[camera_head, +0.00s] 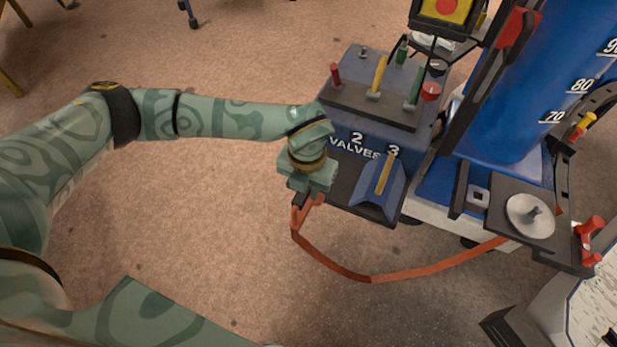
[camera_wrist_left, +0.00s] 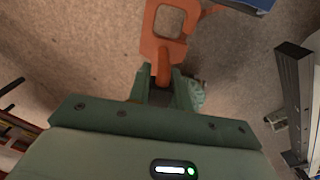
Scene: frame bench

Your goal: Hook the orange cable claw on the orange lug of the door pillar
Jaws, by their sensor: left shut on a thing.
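My left gripper (camera_head: 305,194) is at the centre of the head view, low in front of the blue valve block; it also shows in the left wrist view (camera_wrist_left: 162,80). It is shut on the orange cable claw (camera_wrist_left: 151,46), a flat orange piece with a squarish opening that points away from the fingers. In the head view the claw is mostly hidden by the gripper. An orange cable (camera_head: 365,277) hangs from there in a slack loop and runs right to the machine. I cannot make out the orange lug or the door pillar for certain. My right gripper is not in view.
The valve block (camera_head: 350,165) with coloured levers stands right beside the gripper. A blue cylinder (camera_head: 535,80) and a plate with a grey disc (camera_head: 530,214) are further right. A grey metal beam (camera_wrist_left: 293,85) shows in the left wrist view.

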